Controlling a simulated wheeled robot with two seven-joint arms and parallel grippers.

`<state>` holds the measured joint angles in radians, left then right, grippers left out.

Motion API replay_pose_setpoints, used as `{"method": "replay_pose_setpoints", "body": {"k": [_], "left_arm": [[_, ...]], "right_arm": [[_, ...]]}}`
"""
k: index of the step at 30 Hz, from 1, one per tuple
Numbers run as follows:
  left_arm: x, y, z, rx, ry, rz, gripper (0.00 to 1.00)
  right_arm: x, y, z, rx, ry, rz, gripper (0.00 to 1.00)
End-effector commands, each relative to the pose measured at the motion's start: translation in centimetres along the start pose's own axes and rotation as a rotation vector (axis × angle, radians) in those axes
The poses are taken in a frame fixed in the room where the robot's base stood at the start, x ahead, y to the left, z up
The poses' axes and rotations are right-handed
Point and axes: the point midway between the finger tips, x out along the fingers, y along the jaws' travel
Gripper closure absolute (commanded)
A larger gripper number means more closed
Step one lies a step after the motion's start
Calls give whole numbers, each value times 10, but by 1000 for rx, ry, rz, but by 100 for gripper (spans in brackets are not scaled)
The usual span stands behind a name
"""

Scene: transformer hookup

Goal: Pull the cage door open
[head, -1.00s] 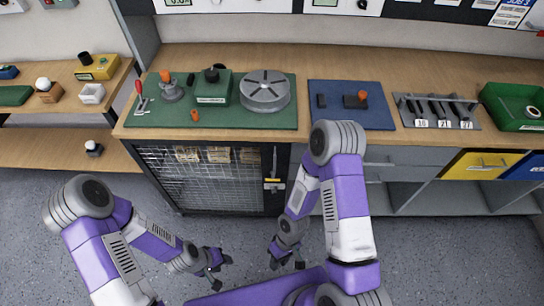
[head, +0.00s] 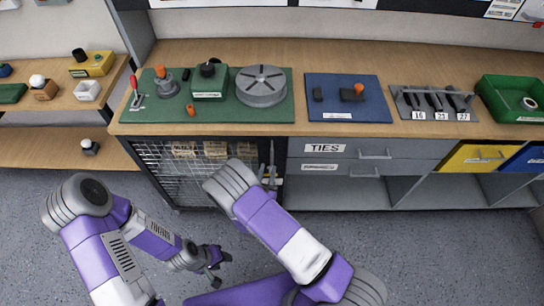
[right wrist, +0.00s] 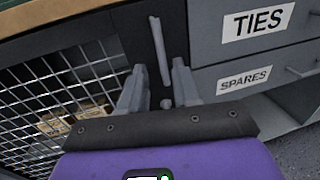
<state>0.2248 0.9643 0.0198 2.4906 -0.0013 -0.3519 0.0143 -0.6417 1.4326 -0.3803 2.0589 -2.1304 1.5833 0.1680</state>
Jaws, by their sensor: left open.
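The cage door (head: 165,178) is a wire-mesh panel in a dark frame under the left part of the bench; it looks shut. Its mesh also shows in the right wrist view (right wrist: 60,85). A vertical grey bar handle (right wrist: 160,50) is on the door's dark right-hand frame. My right gripper (right wrist: 158,68) is open in front of the handle, its fingers on either side of the bar, with visible gaps. In the head view my right arm hides most of that gripper and part of the door. My left gripper (head: 218,268) is open and empty, low over the floor, away from the door.
Boxes (right wrist: 60,125) are behind the mesh. The bench top carries a green mat (head: 215,113) and a blue mat (head: 348,112). Grey floor (head: 420,255) is clear in front.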

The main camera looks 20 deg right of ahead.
Motion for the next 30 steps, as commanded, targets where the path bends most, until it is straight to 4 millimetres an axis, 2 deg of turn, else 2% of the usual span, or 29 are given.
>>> {"method": "replay_pose_setpoints", "body": {"k": [12,16,24,26,30], "left_arm": [[12,-4,0,0,0,0,57],[13,-5,0,0,0,0,57],[13,-5,0,0,0,0,57],[13,-5,0,0,0,0,57],[13,-5,0,0,0,0,57]], "right_arm": [[61,-2,-1,2,0,-5,68],[69,-1,-1,0,1,-3,68],[71,-2,0,-1,2,-4,68],[71,-2,0,-1,2,-4,76],[70,-2,0,0,2,-4,98]]}}
